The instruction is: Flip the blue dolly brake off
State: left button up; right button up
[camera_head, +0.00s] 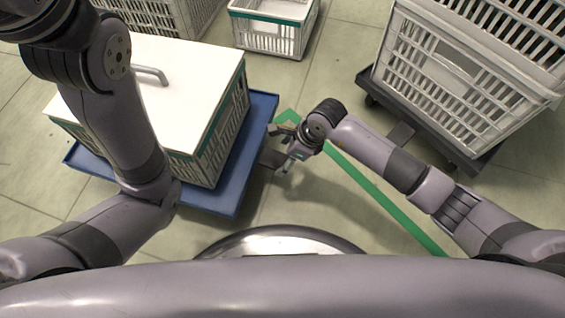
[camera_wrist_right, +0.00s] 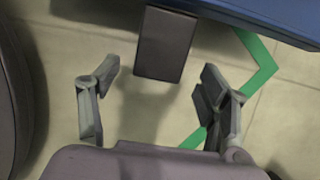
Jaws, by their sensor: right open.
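The blue dolly (camera_head: 232,188) stands on the floor at the left of the head view, and its edge crosses the top right of the right wrist view (camera_wrist_right: 285,20). A dark grey flat brake pedal (camera_head: 270,158) sticks out from its right side; it shows larger in the right wrist view (camera_wrist_right: 165,45). My right gripper (camera_head: 280,151) is open and empty close to the pedal. In the right wrist view its fingers (camera_wrist_right: 157,78) are spread to either side of the pedal's near end, apart from it. My left arm reaches over the dolly's load; its gripper is out of view.
A crate with a white lid (camera_head: 190,65) and a handle rests on the blue dolly. A dark dolly (camera_head: 480,160) with stacked white crates (camera_head: 440,80) stands at the right. Another crate (camera_head: 270,37) is at the back. Green tape (camera_head: 385,200) marks the open floor between.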

aim_at(274, 160)
jog(key=shift+b+x, duration=0.55)
jog(key=shift+x, duration=0.85)
jog(key=shift+r, duration=0.1)
jog(key=shift+c, duration=0.2)
jog(key=c, duration=1.6)
jog(key=shift+w, duration=0.15)
grip_shut()
